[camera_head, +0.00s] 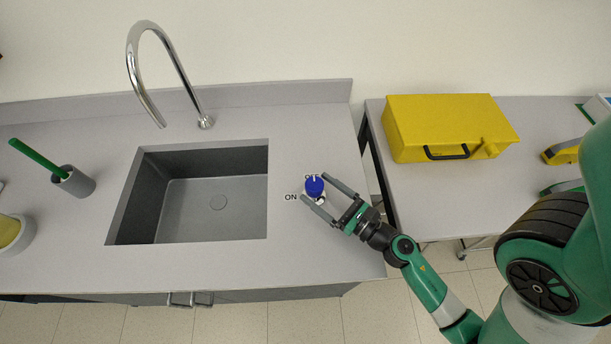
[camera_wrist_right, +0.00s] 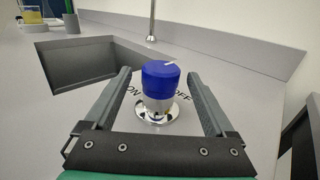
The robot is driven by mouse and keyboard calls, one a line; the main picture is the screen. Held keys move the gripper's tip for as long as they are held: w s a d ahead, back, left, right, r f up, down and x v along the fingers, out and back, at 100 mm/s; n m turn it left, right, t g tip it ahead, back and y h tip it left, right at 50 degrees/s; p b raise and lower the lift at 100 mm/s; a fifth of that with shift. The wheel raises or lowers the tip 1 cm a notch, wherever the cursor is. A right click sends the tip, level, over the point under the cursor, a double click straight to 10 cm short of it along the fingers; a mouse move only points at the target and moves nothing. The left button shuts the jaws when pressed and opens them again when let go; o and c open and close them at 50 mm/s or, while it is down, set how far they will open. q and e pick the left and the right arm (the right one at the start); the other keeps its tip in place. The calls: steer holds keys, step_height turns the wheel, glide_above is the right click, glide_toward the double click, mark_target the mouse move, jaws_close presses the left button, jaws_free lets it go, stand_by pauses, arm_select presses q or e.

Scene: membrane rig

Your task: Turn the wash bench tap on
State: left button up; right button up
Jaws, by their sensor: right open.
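The tap knob (camera_head: 314,186) is blue with a white pointer mark and stands on the bench right of the sink. In the right wrist view the knob (camera_wrist_right: 160,80) sits on a round chrome base. The words ON and OFF are printed beside it; in the head view the white mark points toward OFF. My right gripper (camera_head: 315,187) is open, with one finger on each side of the knob, and gaps show between fingers and knob. The chrome spout (camera_head: 148,60) arches over the sink (camera_head: 205,195); no water shows. My left gripper is not in view.
A grey holder with a green-handled brush (camera_head: 72,181) and a pale bowl (camera_head: 12,232) stand left of the sink. A yellow case (camera_head: 440,125) lies on the separate right-hand table. The bench front between sink and right edge is clear.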

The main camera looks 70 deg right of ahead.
steer(key=p+x, duration=0.1)
steer(key=x, duration=0.4)
steer(key=shift+w+d, duration=0.1)
steer(key=shift+w, duration=0.05)
steer(key=c, duration=1.4)
